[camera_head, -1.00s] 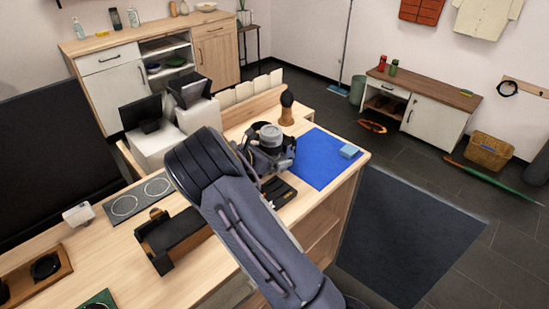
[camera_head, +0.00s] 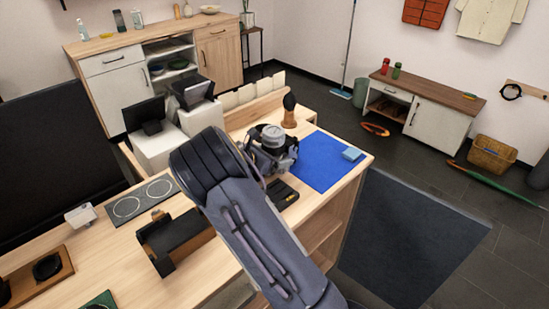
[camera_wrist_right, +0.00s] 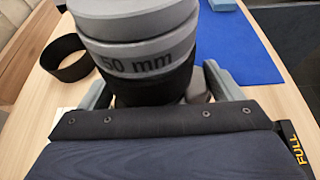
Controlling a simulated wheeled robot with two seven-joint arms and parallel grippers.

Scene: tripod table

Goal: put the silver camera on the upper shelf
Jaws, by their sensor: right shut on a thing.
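My right gripper (camera_wrist_right: 155,90) is shut on the silver camera (camera_head: 273,138), which shows a grey ribbed lens barrel on a dark lower part in the head view. In the right wrist view, the grey lens (camera_wrist_right: 140,45) marked "50 mm" stands upright between the fingers. My wrist hides much of the camera's lower part, and I cannot tell whether it touches the table. An open shelf space (camera_head: 322,232) shows in the table's right end. My left gripper is not in view.
A blue mat (camera_head: 318,165) with a light blue block (camera_head: 351,154) lies right of the camera. A black box marked "FULL" (camera_wrist_right: 297,145) is close to the gripper. A black ring (camera_wrist_right: 66,58) lies left of the lens. A wooden-handled brush (camera_head: 289,112) stands behind.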

